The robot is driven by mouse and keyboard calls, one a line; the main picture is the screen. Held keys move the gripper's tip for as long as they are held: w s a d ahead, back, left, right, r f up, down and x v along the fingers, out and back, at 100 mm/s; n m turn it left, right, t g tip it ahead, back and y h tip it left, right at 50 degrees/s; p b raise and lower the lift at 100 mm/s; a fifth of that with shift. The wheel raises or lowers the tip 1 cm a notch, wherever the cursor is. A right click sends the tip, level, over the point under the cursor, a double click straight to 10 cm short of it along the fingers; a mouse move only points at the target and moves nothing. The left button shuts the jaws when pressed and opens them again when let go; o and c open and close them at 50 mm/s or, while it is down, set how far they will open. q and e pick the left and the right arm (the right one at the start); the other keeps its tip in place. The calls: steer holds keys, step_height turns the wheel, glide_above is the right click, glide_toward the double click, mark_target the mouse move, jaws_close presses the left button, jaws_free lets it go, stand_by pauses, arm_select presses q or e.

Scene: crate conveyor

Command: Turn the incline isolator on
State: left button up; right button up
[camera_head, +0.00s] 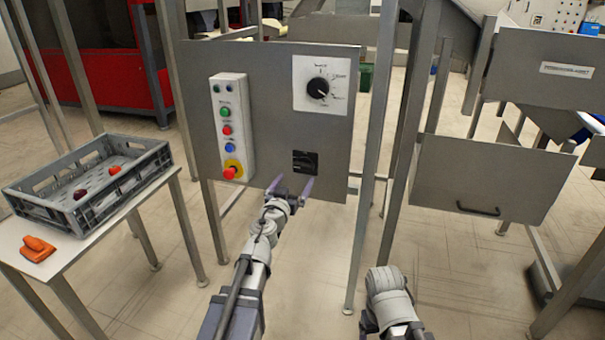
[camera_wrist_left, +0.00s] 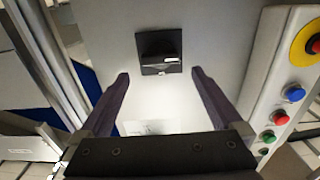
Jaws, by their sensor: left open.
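The isolator (camera_head: 305,162) is a small black square switch low on the right of the grey control panel (camera_head: 265,130). It shows in the left wrist view (camera_wrist_left: 160,50) with a black handle that looks horizontal. My left gripper (camera_head: 291,184) is open, its two purple fingers spread just below and in front of the isolator in the head view. In the left wrist view the fingers (camera_wrist_left: 160,77) stand either side of the line to the switch, with nothing between them. They look apart from the handle. My right arm shows at the bottom, but its fingers are not visible.
A white button box (camera_head: 232,128) with a red emergency stop stands left of the isolator. A black rotary dial (camera_head: 318,88) is above it. A grey crate (camera_head: 90,180) sits on a side table at the left. Metal posts (camera_head: 385,130) stand right of the panel.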

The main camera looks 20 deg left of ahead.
mark_target(302, 168)
arm_select(q)
steer(key=w, duration=0.7)
steer(key=shift+w+d, duration=0.15)
steer(key=shift+w, duration=0.15)
steer(key=c, duration=1.2)
